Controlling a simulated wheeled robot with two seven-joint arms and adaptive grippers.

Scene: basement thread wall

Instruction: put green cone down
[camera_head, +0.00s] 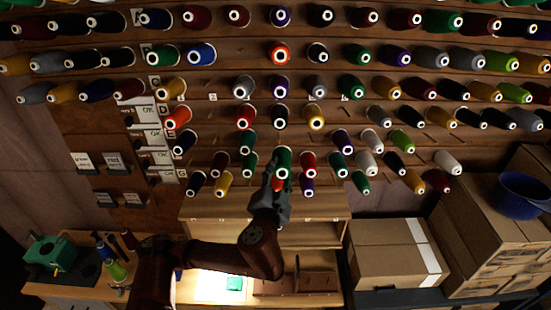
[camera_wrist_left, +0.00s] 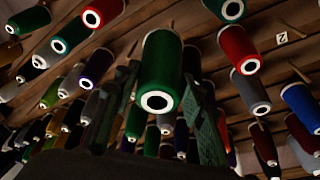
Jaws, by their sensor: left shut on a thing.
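The green cone (camera_head: 283,157) is in front of the lower middle of the thread wall (camera_head: 215,96). My left gripper (camera_head: 279,170) reaches up to it and is shut on it. In the left wrist view the green cone (camera_wrist_left: 161,72) stands between the two fingers, its pale open end facing the camera. I cannot tell whether the cone is on a peg or free of the wall. My right gripper is not in view.
Many coloured cones crowd the wall around the gripper, including a red one (camera_head: 308,163) close by. Below are a lit wooden shelf unit (camera_head: 325,236), a cardboard box (camera_head: 385,255) and a blue bowl (camera_head: 522,195). A side bench (camera_head: 75,290) holds a green device (camera_head: 52,252).

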